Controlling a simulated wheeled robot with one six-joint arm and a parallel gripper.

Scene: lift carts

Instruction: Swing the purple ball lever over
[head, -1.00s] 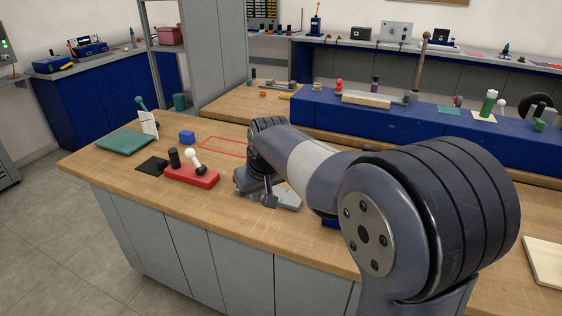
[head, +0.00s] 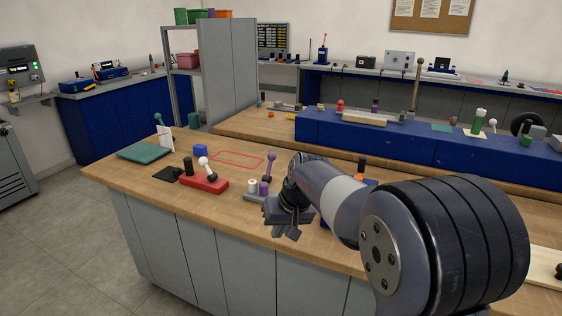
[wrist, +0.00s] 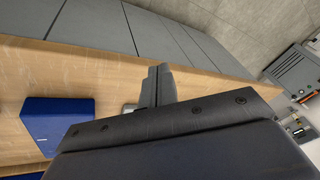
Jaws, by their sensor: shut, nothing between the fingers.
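The purple ball lever (head: 270,157) stands on a grey base (head: 250,196) on the wooden workbench, in the head view. Its stem leans slightly to the right in the picture. A white cylinder (head: 252,186) and a purple cylinder (head: 264,188) are on the same base. My gripper (head: 285,232) is just right of and in front of the base, low over the bench near its front edge. The wrist view shows its fingers (wrist: 156,84) together with nothing between them. The lever does not show clearly in the wrist view.
My arm hides part of the bench at the right. A blue box (wrist: 50,122) shows in the wrist view.

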